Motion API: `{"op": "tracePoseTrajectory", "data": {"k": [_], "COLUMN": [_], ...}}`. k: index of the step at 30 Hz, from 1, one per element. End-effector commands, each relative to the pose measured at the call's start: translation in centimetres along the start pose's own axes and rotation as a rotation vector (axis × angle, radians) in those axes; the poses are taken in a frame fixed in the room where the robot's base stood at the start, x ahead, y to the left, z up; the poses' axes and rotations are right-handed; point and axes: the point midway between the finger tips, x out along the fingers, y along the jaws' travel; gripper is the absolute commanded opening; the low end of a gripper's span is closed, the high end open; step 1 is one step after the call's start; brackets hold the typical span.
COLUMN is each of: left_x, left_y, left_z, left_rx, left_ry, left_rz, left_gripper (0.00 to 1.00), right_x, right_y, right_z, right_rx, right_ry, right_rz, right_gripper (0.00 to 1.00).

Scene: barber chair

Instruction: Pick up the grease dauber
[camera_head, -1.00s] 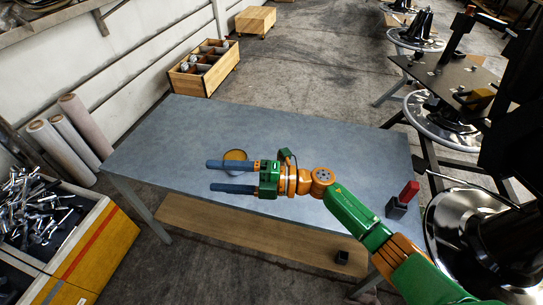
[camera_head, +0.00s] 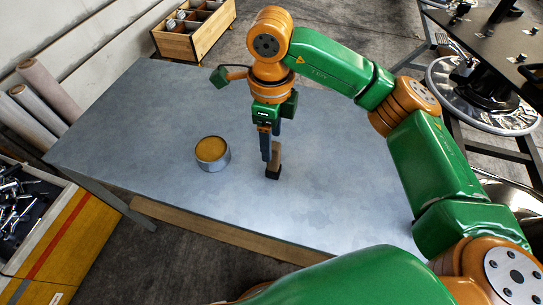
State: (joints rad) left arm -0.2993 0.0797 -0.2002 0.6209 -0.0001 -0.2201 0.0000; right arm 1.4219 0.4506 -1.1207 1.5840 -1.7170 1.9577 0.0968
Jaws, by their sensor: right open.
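The grease dauber (camera_head: 277,154), with a tan handle and a dark block-like lower end, stands upright on the blue-grey table (camera_head: 340,190). My right gripper (camera_head: 269,149) points down at the dauber, with its blue fingers at the handle. It is open. One finger shows just left of the handle; the other is partly hidden, and I cannot tell whether either touches the dauber. An open round tin (camera_head: 212,154) of yellow-brown grease stands to the left of the gripper. My left gripper is not in view.
A wooden crate with compartments (camera_head: 194,36) stands on the floor beyond the table. Rolled sheets (camera_head: 46,88) lean at the left, above a yellow cabinet (camera_head: 66,240) holding metal tools. A dark stand with a round metal base (camera_head: 480,95) is at the right. Much of the tabletop is clear.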

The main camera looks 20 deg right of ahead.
Motion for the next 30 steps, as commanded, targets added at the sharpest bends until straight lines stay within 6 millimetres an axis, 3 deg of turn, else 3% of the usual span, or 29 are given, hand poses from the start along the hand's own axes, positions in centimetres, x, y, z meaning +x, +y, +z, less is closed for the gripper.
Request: {"op": "tracePoseTrajectory", "data": {"k": [10, 18, 20, 26, 30], "left_x": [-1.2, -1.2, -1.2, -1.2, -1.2], "left_y": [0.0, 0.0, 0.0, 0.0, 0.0], "left_z": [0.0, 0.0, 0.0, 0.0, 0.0], "left_rx": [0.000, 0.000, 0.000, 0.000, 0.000], "left_ry": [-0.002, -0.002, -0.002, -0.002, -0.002], "left_rz": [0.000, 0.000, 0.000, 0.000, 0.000], "left_gripper": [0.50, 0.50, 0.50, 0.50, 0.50], "right_x": [5.8, 6.8, 6.8, 6.7, 6.7], "right_y": [-0.7, -0.7, -0.7, -0.7, -0.7], "right_z": [-0.3, -0.2, -0.2, -0.2, -0.2], "right_rx": [0.000, 0.000, 0.000, 0.000, 0.000], "right_ry": [0.000, -0.003, -0.003, -0.003, -0.004], "right_rz": [0.009, 0.006, 0.006, 0.007, 0.007], "right_gripper": [0.70, 0.70, 0.56, 0.03, 0.00]}}
